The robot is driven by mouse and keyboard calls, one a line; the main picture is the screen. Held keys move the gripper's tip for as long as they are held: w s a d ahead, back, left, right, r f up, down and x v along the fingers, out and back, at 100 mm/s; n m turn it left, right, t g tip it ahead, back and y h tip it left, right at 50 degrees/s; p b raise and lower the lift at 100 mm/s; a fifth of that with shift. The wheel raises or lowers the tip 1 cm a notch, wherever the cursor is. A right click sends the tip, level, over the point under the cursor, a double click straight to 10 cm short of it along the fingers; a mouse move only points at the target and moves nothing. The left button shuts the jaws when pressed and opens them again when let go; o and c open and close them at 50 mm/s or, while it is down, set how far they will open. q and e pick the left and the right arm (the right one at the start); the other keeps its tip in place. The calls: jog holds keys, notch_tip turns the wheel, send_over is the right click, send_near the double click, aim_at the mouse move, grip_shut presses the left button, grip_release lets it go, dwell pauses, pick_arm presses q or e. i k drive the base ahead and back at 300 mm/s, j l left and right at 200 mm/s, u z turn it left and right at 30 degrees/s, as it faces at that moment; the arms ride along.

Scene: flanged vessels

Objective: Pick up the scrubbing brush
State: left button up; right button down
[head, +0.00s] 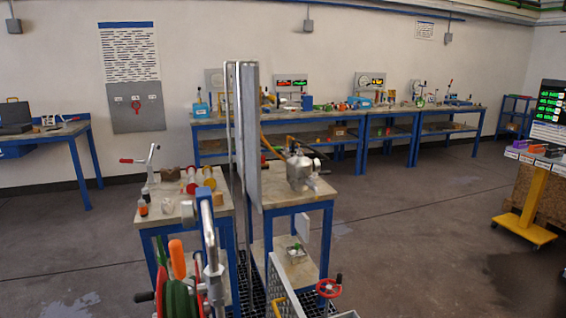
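I cannot pick out a scrubbing brush with certainty. Several small items lie on the near left table (222,210). Among them is a small brown block (172,174), too small to tell whether it is a brush. Red and yellow cylindrical pieces (190,181) lie beside it. Neither of my grippers shows in the head view.
A tall grey panel (251,135) stands between the left table and a right table (318,190) bearing a metal vessel (298,172). A hose reel (178,300) and upright pipe stand in front. Workbenches (350,115) line the back wall. Open floor (420,230) lies right.

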aim_at(264, 165)
jog(key=i+l+z, duration=0.2)
jog(key=l, duration=0.2)
jog(key=l+z, duration=0.25)
jog(key=i+l+z, duration=0.2)
jog(key=l, duration=0.25)
jog(key=l+z, duration=0.25)
jog(key=i+l+z, duration=0.95)
jog(key=i+z, duration=0.2)
jog(key=i, duration=0.25)
jog(key=i+j+u, duration=0.1)
jog(key=i+u, duration=0.8)
jog(key=i+l+u, duration=0.3)
jog(key=i+u, duration=0.2)
jog(key=i+j+u, duration=0.3)
jog(key=i+u, duration=0.15)
jog(key=i, duration=0.2)
jog(key=i+u, duration=0.4)
jog(key=i, duration=0.3)
jog(key=i+l+u, duration=0.1)
jog(key=i+u, duration=0.35)
jog(key=i, duration=1.3)
jog(key=i+u, duration=0.1)
jog(key=i, duration=0.9)
jog(key=i+u, duration=0.5)
jog(key=i+l+u, duration=0.2)
jog(key=i+u, duration=0.25)
jog(key=i+l+u, duration=0.35)
jog(key=u, duration=0.15)
